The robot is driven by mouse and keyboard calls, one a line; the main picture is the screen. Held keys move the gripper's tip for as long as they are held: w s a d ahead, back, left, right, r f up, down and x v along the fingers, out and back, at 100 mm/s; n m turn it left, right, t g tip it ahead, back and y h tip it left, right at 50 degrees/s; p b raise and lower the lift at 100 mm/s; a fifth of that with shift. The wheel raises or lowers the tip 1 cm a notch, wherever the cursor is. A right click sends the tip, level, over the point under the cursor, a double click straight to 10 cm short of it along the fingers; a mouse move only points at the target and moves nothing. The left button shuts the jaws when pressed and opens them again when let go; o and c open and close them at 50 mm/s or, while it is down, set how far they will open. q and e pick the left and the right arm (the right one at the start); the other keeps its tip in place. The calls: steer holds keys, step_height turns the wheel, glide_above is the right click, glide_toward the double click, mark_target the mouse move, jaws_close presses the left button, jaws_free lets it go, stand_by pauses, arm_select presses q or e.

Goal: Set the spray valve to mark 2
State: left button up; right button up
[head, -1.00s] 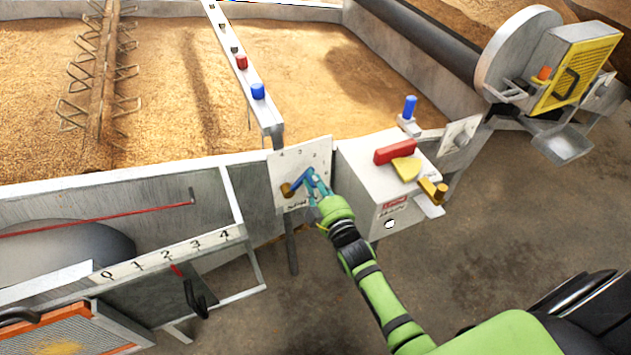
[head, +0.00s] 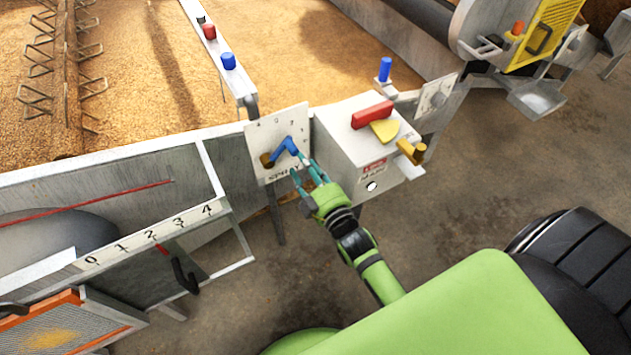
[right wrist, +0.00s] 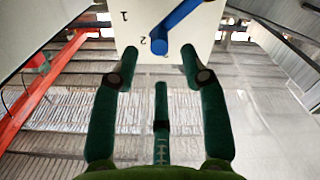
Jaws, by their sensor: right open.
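The white spray panel (head: 262,140) has a bronze pivot and a blue valve lever (head: 287,147), and the word SPRAY along its bottom. In the right wrist view the blue lever (right wrist: 178,27) slants down to the left across the panel (right wrist: 128,30). Its near end appears right beside the mark 2 (right wrist: 143,41); mark 1 is farther left. My right gripper (head: 305,170) is open and empty just below and in front of the lever. In the right wrist view its spread fingers (right wrist: 158,62) lie below the lever end, with a visible gap. My left gripper is out of view.
A grey control box (head: 335,150) with a red block and yellow handles stands just right of the panel. A 0-to-4 scale (head: 150,240) and black handle (head: 185,277) are at lower left. The grain bed lies behind. Open floor is at front.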

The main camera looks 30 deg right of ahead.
steer(key=s, duration=0.5)
steer(key=shift+s+d, duration=0.1)
steer(key=shift+s, duration=0.25)
steer(key=s+a+f+m+g+p, duration=0.1)
steer(key=s+f+g+p, duration=0.3)
steer(key=f, duration=0.6)
steer(key=s+a+f+m+g+p, duration=0.1)
steer(key=s+f+g+p, duration=0.25)
steer(key=s+f, duration=0.5)
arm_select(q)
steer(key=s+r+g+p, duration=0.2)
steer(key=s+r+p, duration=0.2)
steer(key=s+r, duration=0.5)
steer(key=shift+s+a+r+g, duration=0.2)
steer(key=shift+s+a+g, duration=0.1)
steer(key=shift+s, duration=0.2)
arm_select(e)
steer(key=s+d+f+m+g, duration=0.1)
steer(key=s+f+g, duration=0.3)
steer(key=s, duration=0.7)
steer(key=s+d+f+m+g, duration=0.1)
steer(key=s+d+f+g, duration=0.2)
steer(key=s, duration=0.9)
step_height(320, 180, down, 4)
steer(key=shift+f+m+g+h, duration=0.1)
steer(key=shift+m+g+h, duration=0.25)
steer(key=shift+g, duration=0.9)
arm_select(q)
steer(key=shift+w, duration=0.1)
